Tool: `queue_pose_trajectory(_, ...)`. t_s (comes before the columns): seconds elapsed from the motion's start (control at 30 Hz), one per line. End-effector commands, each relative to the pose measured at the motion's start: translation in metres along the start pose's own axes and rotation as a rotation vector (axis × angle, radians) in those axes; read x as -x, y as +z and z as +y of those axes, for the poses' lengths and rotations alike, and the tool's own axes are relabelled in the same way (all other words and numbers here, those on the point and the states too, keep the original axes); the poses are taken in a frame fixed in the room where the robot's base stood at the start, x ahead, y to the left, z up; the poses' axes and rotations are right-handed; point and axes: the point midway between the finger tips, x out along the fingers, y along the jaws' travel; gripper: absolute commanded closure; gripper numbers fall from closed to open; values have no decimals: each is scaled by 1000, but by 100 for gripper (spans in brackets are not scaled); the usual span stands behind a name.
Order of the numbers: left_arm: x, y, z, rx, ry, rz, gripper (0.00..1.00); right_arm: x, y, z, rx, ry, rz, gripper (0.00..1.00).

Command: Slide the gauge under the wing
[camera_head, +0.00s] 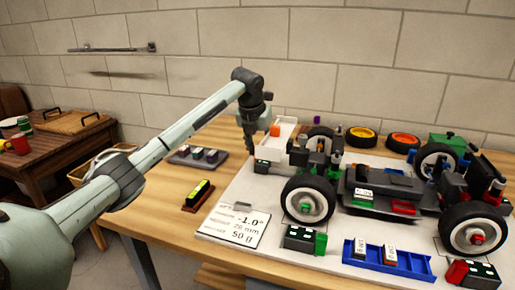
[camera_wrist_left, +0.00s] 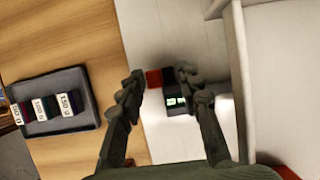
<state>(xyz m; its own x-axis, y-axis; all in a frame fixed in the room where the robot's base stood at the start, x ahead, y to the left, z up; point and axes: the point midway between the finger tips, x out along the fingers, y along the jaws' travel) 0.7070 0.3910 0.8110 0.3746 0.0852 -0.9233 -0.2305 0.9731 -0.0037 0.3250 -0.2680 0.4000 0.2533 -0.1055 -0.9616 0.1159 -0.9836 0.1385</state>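A small dark block with a lit green readout and a red end (camera_wrist_left: 176,103) looks like the gauge. In the head view the block (camera_head: 262,166) sits on the white board's far left corner, beside the white wing (camera_head: 284,134) at the car's left end. The wing's pale surface (camera_wrist_left: 285,85) fills the right of the wrist view. My left gripper (camera_head: 248,148) points down above the block. Its two fingers (camera_wrist_left: 158,78) are apart, with the block's red end showing between the tips and a finger partly covering the block; contact cannot be told.
The car (camera_head: 390,190) stands on the white board, with a value card (camera_head: 236,224) in front. A blue tray (camera_head: 388,256) and more readout blocks (camera_head: 302,238) lie at the front. A weight tray (camera_head: 198,156) and a yellow-green block (camera_head: 199,194) are on the wood, left.

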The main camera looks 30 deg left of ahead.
Motion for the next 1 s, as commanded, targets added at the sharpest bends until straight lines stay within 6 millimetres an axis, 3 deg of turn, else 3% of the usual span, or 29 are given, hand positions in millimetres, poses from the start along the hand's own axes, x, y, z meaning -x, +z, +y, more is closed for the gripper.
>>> queue_pose_trajectory(0.37,7,0,2,1,4,-1,64,1,-2,1,-1,1,4,46)
queue_pose_trajectory(0.8,93,1,1,0,3,-4,64,0,-1,0,0,1,2,46)
queue_pose_trajectory(1.0,115,0,1,0,3,0,64,0,-1,0,0,1,2,46)
